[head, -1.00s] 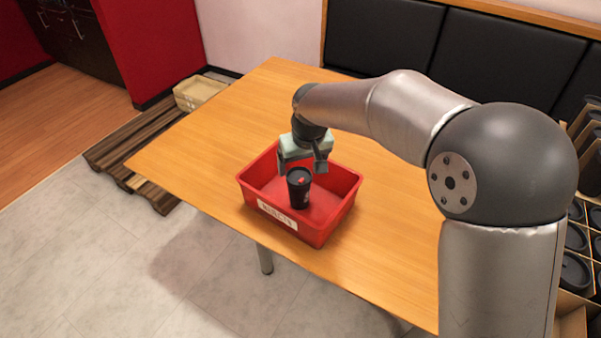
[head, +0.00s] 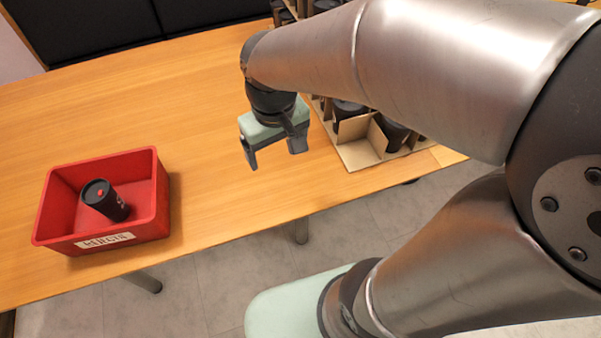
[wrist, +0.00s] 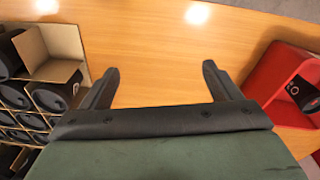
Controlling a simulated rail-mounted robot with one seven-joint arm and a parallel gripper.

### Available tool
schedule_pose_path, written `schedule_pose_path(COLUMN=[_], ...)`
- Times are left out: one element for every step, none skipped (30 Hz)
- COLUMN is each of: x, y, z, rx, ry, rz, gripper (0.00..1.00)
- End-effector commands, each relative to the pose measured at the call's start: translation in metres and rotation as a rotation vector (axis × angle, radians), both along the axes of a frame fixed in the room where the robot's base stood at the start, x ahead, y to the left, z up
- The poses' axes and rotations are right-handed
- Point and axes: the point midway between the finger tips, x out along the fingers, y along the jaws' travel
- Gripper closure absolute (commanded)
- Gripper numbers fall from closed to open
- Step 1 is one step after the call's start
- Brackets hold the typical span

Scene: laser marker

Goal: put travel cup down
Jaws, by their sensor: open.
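A black travel cup (head: 105,200) with a small red mark on its lid stands, slightly tilted in the picture, inside the red bin (head: 157,230) at the left of the head view. The cup (wrist: 304,92) and bin (wrist: 262,78) also show at the right edge of the wrist view. My gripper (head: 275,160) is open and empty above the wooden table, well to the right of the bin. In the wrist view my gripper's fingers (wrist: 160,80) are spread with only bare table between them.
A cardboard divider box (head: 358,155) with several black cups stands to the right of my gripper, partly hidden by my arm. The wooden table (head: 215,90) is clear between the bin and the box.

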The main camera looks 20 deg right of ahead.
Motion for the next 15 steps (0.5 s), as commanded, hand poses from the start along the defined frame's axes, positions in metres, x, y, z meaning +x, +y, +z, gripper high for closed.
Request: schedule_pose_path(x=[-0.024,-0.036,-0.051,-0.06,-0.067,-0.074,-0.078,-0.081,-0.083,-0.084,-0.084,-0.083,-0.083,-0.083,-0.083], y=[-0.025,-0.034,-0.045,-0.05,-0.055,-0.059,-0.061,-0.062,-0.063,-0.063,-0.063,-0.063,-0.063,-0.063,-0.063], z=[-0.004,-0.007,-0.011,-0.014,-0.016,-0.019,-0.02,-0.021,-0.022,-0.022,-0.022,-0.022,-0.022,-0.022,-0.022], rx=[0.006,0.009,0.013,0.016,0.02,0.024,0.025,0.027,0.027,0.028,0.028,0.028,0.028,0.028,0.027], ry=[0.012,0.023,0.034,0.041,0.048,0.052,0.057,0.058,0.06,0.061,0.062,0.062,0.062,0.061,0.061], rz=[-0.072,-0.104,-0.139,-0.161,-0.18,-0.198,-0.208,-0.214,-0.218,-0.219,-0.219,-0.218,-0.217,-0.217,-0.217], gripper=[0.16,0.16,0.16,0.16,0.16,0.16,0.16,0.16,0.16,0.16,0.16,0.16,0.16,0.16,0.16])
